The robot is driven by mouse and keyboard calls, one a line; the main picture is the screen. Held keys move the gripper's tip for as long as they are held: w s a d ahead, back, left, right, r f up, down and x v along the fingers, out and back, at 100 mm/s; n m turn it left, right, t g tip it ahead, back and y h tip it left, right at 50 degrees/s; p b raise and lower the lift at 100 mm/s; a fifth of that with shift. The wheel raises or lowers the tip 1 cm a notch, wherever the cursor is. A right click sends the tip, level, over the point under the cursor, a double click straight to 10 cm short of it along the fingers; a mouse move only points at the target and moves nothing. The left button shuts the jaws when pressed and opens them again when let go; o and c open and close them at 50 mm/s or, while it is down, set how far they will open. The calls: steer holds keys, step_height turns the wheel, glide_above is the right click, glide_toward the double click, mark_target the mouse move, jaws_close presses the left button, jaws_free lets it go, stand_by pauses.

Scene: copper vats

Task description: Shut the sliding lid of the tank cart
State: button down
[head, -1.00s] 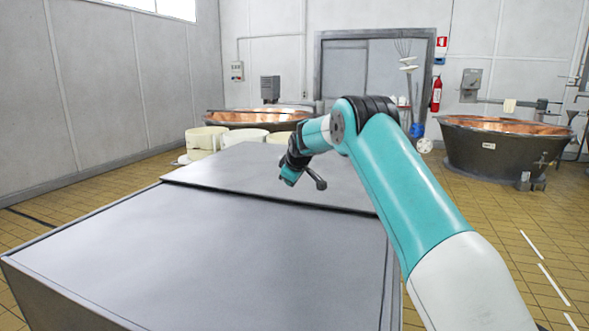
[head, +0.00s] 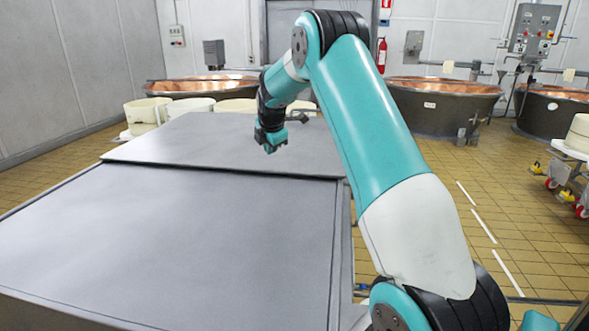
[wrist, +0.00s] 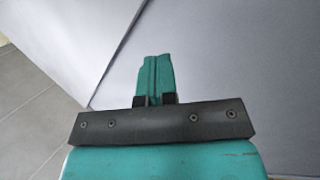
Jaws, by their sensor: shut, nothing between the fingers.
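The tank cart shows in the head view as a large grey box with a flat top in two parts. The near grey panel (head: 170,240) fills the lower left. The far grey panel (head: 200,143) lies beyond it, with a dark step where they meet; I cannot tell for certain which is the sliding lid. My gripper (head: 271,149) points down over the far panel, near that step. In the wrist view its teal fingers (wrist: 154,62) are together and empty, in front of pale grey surfaces. I cannot tell whether they touch the cart.
White tubs (head: 147,112) and a copper vat (head: 195,88) stand behind the cart. Another vat (head: 440,108) stands beyond, and a wheeled trolley (head: 570,165) is at the far right. Tiled floor (head: 480,210) is open right of the cart.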

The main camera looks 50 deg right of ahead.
steer(key=s+d+f+n+g, duration=0.1)
steer(key=s+d+n+g, duration=0.15)
steer(key=s+n, duration=0.35)
steer(key=n+p, duration=0.2)
steer(key=p, duration=0.1)
glide_toward(297, 179)
steer(key=f, duration=0.1)
steer(key=s+a+f, duration=0.1)
steer(key=f, duration=0.1)
steer(key=a+f, duration=0.1)
steer(key=f, duration=0.1)
steer(key=shift+s, duration=0.35)
steer(key=shift+w+d, duration=0.65)
steer(key=shift+d, duration=0.3)
steer(key=shift+w+d+f+p, duration=0.15)
steer(key=shift+w+d+p, duration=0.35)
steer(key=shift+d, duration=0.2)
steer(key=shift+w, duration=0.1)
